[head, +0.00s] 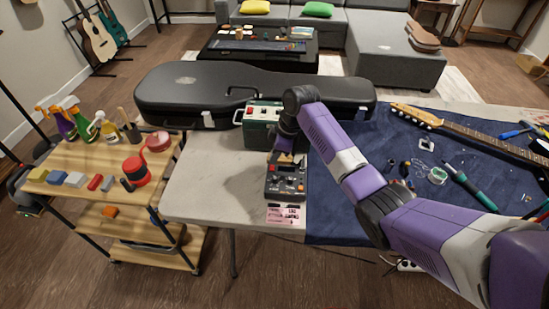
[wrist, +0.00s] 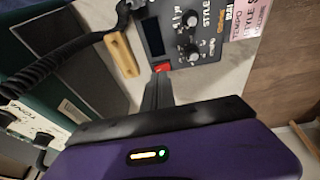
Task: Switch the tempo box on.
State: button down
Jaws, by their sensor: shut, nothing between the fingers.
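The tempo box (head: 286,186), a dark grey box with knobs and small buttons, sits on the pale table top at the edge of the blue mat. In the wrist view the box (wrist: 205,30) shows knobs, white print and a red rocker switch (wrist: 161,67) at its near edge. My gripper (head: 287,161) is over the box's far end, pointing down. In the wrist view my gripper (wrist: 159,78) is shut and empty, its fingertips right at the red switch. I cannot tell whether they touch it, or which way the switch is set.
A green amplifier box (head: 262,134) stands just behind, with a black coiled cable (wrist: 60,55) beside my gripper. A wooden piece (wrist: 121,55) lies close by. Pink labels (head: 286,214) lie in front. A black guitar case (head: 200,92) lies behind; a guitar neck (head: 455,125) lies right.

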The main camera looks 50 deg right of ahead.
jog(key=shift+w+d+f, duration=0.1)
jog(key=shift+f, duration=0.6)
jog(key=shift+f, duration=0.1)
